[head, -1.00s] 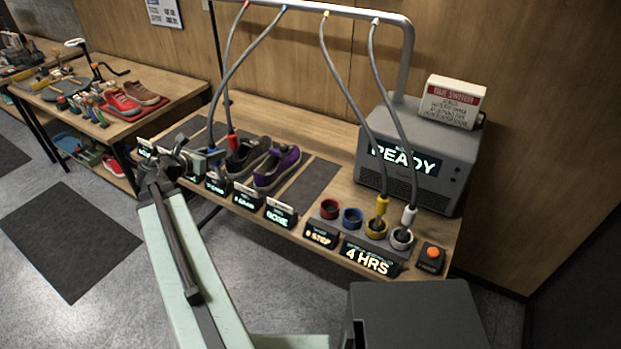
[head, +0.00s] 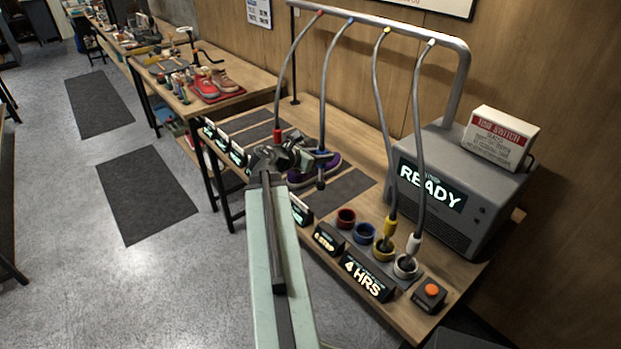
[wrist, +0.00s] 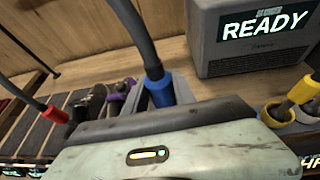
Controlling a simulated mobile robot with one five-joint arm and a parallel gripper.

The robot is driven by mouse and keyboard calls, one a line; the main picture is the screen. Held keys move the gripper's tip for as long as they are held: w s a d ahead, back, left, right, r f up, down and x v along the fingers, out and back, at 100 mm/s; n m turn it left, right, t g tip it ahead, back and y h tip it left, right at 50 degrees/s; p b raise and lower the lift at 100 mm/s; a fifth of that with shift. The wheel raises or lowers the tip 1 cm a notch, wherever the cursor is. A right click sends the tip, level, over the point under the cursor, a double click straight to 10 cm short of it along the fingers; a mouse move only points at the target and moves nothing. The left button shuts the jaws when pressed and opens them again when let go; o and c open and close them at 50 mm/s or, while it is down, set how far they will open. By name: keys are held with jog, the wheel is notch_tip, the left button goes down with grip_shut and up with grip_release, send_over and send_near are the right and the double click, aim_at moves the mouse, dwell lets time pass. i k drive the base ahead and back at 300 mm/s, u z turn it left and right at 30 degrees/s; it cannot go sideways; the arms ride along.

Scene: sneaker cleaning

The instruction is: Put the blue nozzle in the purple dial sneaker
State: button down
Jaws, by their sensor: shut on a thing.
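My gripper (head: 300,155) is shut on the blue nozzle (head: 321,155) and holds it in the air, its dark tip pointing down. The nozzle's hose rises to the overhead rail. In the wrist view the blue nozzle (wrist: 160,91) is upright between the jaws. The purple dial sneaker (head: 328,170) is on the bench behind the gripper, partly hidden by it. In the wrist view a bit of purple (wrist: 113,98) shows left of the nozzle. The nozzle appears in front of the sneaker, apart from its opening; the exact gap is unclear.
Yellow (head: 390,232) and white (head: 413,243) nozzles stand in holders at the right, beside empty red (head: 346,217) and blue (head: 364,232) rings. The dryer box (head: 455,180) reads READY. A dark mat (head: 345,188) is bare right of the sneaker.

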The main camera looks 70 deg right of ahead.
aim_at(300, 177)
jog(key=z, duration=0.35)
jog(key=i, duration=1)
jog(key=z, duration=0.05)
